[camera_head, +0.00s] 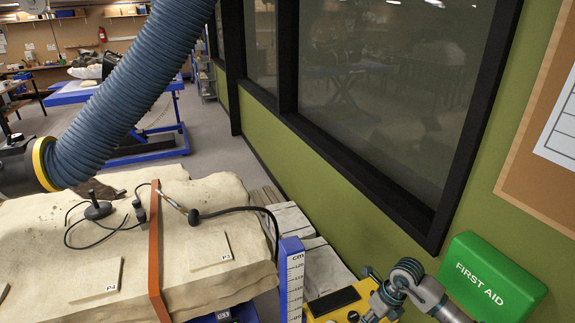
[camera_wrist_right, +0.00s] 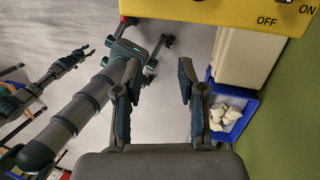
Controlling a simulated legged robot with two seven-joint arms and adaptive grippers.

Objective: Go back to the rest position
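My right gripper (camera_wrist_right: 157,80) is open in the right wrist view, with its two fingers wide apart and nothing between them. In the head view, my right arm comes in at the bottom right, and the gripper is beside the yellow control box (camera_head: 322,308). The box also shows in the right wrist view (camera_wrist_right: 225,10), marked ON and OFF, beyond the fingertips. What looks like my left gripper (camera_wrist_right: 84,50) shows small at the left of the wrist view, away from any object; its opening is too small to judge. It is not in the head view.
A pale fossil block (camera_head: 200,262) with an orange strap (camera_head: 154,250) fills the lower left. A blue hose (camera_head: 130,95) hangs above it. A green first aid box (camera_head: 490,280) is on the wall close to my right arm. A blue bin (camera_wrist_right: 232,112) holds white pieces.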

